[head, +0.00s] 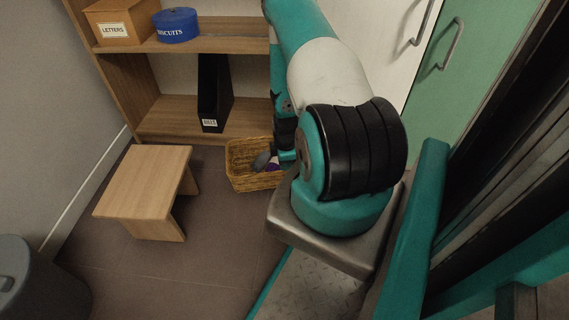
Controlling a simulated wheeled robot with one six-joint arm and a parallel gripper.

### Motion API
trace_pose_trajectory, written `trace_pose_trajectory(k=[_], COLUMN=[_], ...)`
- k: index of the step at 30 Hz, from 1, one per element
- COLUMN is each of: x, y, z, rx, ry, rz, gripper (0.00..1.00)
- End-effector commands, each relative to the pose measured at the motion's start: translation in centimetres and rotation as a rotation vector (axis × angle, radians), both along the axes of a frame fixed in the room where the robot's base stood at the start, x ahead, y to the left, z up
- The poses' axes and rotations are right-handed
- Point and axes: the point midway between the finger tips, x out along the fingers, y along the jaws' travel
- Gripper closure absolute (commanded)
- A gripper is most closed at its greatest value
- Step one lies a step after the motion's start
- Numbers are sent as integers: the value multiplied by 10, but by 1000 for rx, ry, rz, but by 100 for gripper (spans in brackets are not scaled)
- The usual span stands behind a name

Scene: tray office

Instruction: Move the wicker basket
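The wicker basket (240,178) is on the floor in front of the shelf, in the middle of the head view. It is tan, woven and open at the top. Something grey and something purple show inside it; I cannot tell what they are. My gripper (284,153) is at the basket's right side, over or at its rim. My arm hides the basket's right end and most of the gripper. I cannot tell whether the fingers touch the basket or are closed on it.
A small wooden stool (146,182) stands left of the basket. The wooden shelf (165,105) behind holds a letters box (121,22), a blue biscuit tin (176,25) and a black file (212,92). A grey bin (38,285) is at lower left. Floor in front of the basket is clear.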

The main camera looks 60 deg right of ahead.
Motion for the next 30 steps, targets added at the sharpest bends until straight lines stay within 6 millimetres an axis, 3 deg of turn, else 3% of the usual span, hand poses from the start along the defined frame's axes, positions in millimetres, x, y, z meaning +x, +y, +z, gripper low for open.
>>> trace_pose_trajectory(k=[1, 3, 10, 30], x=[-1, -2, -5, -6], y=[1, 2, 6, 7], z=[20, 36, 69, 77], rx=[-1, -2, -1, 0], ry=[-1, -1, -1, 0], rz=[0, 0, 0, -1], gripper=[62, 62, 62, 62])
